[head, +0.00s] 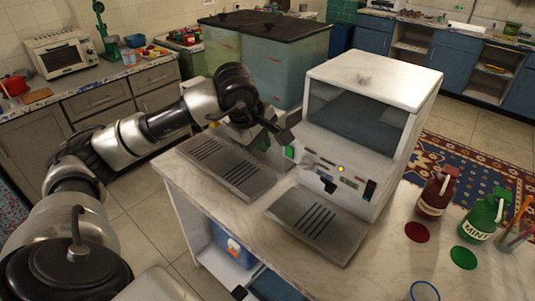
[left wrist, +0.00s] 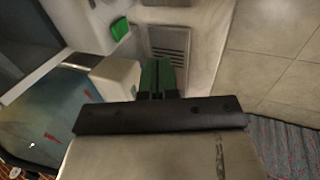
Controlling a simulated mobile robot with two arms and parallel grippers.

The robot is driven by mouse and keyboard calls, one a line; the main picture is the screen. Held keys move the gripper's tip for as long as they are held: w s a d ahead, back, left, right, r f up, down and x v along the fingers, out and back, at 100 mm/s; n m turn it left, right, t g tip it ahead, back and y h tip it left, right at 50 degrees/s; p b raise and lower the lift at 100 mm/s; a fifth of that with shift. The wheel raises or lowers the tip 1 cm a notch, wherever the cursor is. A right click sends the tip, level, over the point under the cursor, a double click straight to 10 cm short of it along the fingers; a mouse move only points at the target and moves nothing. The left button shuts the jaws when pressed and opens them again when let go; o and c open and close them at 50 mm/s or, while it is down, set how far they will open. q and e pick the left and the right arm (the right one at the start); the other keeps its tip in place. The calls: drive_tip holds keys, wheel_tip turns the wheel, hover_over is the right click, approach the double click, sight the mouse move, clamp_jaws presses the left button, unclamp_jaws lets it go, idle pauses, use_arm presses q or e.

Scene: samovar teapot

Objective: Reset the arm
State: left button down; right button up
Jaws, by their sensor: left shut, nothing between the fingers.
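My left arm reaches in from the left of the head view, over the counter. My left gripper, with green fingers, shows in the left wrist view (left wrist: 158,72); its fingers are together with nothing between them. In the head view it is partly hidden behind the wrist, close to the left front of the white drinks machine (head: 368,130). A green part of the machine (head: 289,152) shows beside the wrist; whether they touch cannot be told. My right gripper is not in view.
Slotted metal drip trays, one at left (head: 228,165) and one at right (head: 317,224), lie on the marble counter. A red bottle (head: 435,197) and a green mint bottle (head: 480,217) stand at right. Large tanks (head: 272,68) stand behind. Open floor lies left of the counter.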

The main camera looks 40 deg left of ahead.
use_arm(q)
drive_tip(key=shift+s+r, duration=0.25)
drive_tip(key=shift+r, duration=0.15)
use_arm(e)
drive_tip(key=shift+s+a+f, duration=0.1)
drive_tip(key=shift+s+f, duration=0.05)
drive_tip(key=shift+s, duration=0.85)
use_arm(q)
drive_tip(key=shift+s, duration=0.1)
